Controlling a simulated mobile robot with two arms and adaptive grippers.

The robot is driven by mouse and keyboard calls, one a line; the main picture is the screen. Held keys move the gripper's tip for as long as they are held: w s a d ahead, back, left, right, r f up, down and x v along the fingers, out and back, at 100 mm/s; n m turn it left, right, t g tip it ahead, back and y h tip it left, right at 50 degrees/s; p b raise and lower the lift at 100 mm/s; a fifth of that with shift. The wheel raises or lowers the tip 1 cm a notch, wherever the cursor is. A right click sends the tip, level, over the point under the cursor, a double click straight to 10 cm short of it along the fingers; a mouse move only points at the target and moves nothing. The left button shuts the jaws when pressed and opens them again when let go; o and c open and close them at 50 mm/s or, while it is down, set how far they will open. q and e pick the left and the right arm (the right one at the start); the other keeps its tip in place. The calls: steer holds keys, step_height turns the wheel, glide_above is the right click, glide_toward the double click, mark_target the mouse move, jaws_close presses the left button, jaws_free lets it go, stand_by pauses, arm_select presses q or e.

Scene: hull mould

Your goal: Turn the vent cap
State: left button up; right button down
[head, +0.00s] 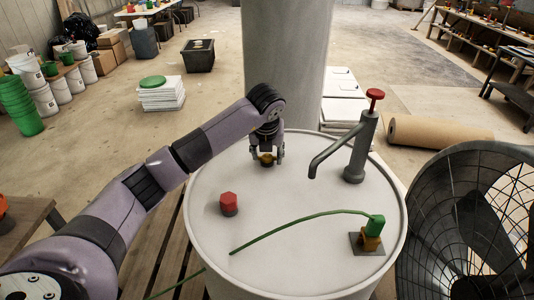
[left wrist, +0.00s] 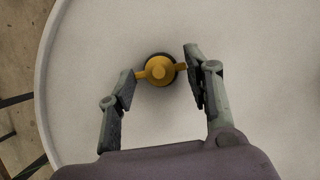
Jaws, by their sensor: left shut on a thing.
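A yellow cap (head: 267,160) with two side wings sits on a dark round base on the white drum lid (head: 290,200); I take it as the vent cap. The left wrist view shows the cap (left wrist: 160,70) from above, its wings pointing left and right. My right gripper is out of view.
On the lid stand a red hexagonal cap (head: 228,203), a grey hand pump (head: 358,150) with a red knob, and a yellow-and-green fitting (head: 373,232) with a green hose. A large grey column (head: 285,60) rises behind the drum.

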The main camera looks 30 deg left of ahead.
arm_select(q)
steer(key=shift+a+f+m+h+b, duration=0.15)
steer(key=shift+m+h+b, duration=0.15)
steer(key=shift+m+b, duration=0.6)
steer(key=shift+a+m+t+h+b, duration=0.1)
steer(key=shift+m+t+h+b, duration=0.3)
steer(key=shift+m+b, duration=0.7)
steer(key=m, duration=0.2)
steer(key=m+h+b, duration=0.1)
steer(key=shift+a+m+h, duration=0.15)
steer(key=shift+m+h, duration=0.15)
steer(key=shift+m, duration=0.1)
steer(key=shift+r+m+g+h, duration=0.2)
steer(key=shift+m+g+h, duration=0.15)
steer(key=shift+m, duration=0.55)
steer(key=m+h, duration=0.1)
steer(key=m, duration=0.1)
steer(key=shift+w+a+m, duration=0.1)
steer(key=shift+m, duration=0.3)
steer(key=m+g, duration=0.1)
steer(key=m, duration=0.1)
steer(key=m+g+h, duration=0.1)
steer(key=m, duration=0.2)
steer(key=shift+w+a, duration=0.15)
steer(key=shift+m+h, duration=0.25)
steer(key=shift+m, duration=0.15)
steer(key=o, duration=1.1)
